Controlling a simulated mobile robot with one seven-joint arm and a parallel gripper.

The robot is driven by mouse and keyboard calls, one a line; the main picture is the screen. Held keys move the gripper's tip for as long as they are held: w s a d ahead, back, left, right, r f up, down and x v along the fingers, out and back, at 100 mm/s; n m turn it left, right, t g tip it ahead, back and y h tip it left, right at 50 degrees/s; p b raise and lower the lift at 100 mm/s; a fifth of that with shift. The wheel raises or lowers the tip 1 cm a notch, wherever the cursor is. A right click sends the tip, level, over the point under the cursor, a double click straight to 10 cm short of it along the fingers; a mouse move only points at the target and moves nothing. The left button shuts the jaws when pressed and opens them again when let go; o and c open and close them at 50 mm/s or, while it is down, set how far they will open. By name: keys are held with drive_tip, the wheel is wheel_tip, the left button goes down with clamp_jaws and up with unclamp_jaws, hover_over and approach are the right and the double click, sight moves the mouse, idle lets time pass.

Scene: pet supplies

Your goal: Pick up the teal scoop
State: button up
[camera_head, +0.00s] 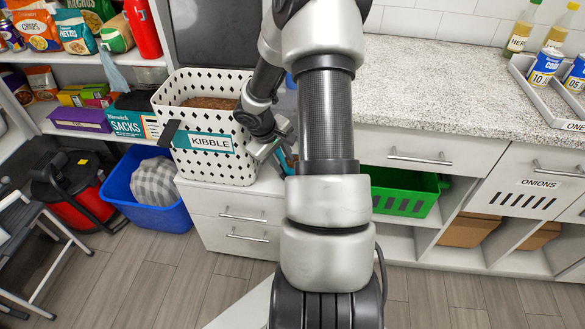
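A small teal-blue piece (284,163) shows just below my gripper, between the kibble bin and my arm; it may be the teal scoop, but most of it is hidden. My gripper (272,150) is beside the right wall of the white kibble bin (185,112), low near the counter. Its fingers are small and partly covered by my wrist and arm, so I cannot tell whether they are open or hold the teal piece. The bin has a diamond lattice, a teal "KIBBLE" label and brown kibble inside.
My arm covers the picture's middle. The speckled counter (430,85) at right is mostly clear, with a tray (560,100) of cans at its far right. Shelves of bags stand at left. A blue bin (150,212) and red container (88,208) stand on the floor.

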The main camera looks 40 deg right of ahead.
clamp_jaws()
